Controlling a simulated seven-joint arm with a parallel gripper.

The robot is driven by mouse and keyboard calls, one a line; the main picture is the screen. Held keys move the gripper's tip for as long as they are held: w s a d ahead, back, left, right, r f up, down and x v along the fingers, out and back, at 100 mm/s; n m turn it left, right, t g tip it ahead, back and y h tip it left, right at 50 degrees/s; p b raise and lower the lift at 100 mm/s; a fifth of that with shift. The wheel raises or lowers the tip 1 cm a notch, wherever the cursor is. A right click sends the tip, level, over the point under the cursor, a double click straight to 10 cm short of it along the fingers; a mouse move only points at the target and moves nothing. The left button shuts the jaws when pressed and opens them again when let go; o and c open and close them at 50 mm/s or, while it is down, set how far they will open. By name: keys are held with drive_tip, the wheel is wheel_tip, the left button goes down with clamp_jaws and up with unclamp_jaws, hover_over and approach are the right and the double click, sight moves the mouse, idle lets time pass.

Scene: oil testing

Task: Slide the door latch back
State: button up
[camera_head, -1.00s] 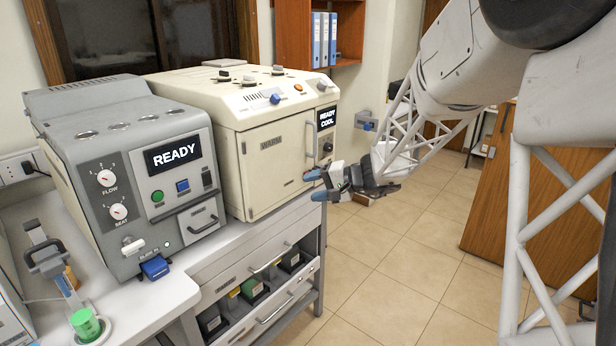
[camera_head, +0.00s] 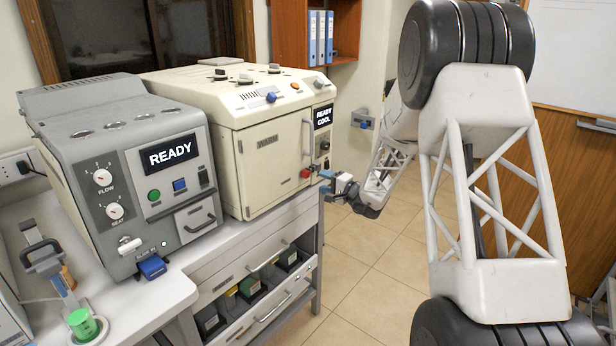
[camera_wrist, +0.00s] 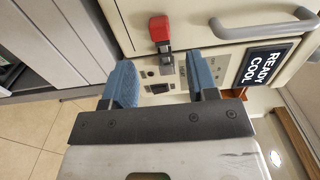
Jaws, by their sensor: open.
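The door latch has a red handle (camera_head: 305,173) at the lower right of the cream oven's door (camera_head: 275,165). In the wrist view the red latch handle (camera_wrist: 160,29) sits on a dark stem. My gripper (camera_head: 325,178) is just to the right of the latch in the head view. In the wrist view its two blue fingers are spread, and the gap between them (camera_wrist: 160,62) is empty. The latch lies beyond the fingertips, roughly in line with the gap. I see no contact with it. The door appears closed.
A curved door handle (camera_head: 309,137) and a "READY COOL" display (camera_head: 322,117) are close to the latch. A grey "READY" machine (camera_head: 130,170) stands to the left. The bench drawers (camera_head: 260,290) are below. Open tiled floor (camera_head: 370,265) lies to the right.

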sight(308, 175)
drive_tip(key=shift+a, duration=0.1)
idle(0.3)
drive_tip(key=shift+x, duration=3.9)
clamp_jaws()
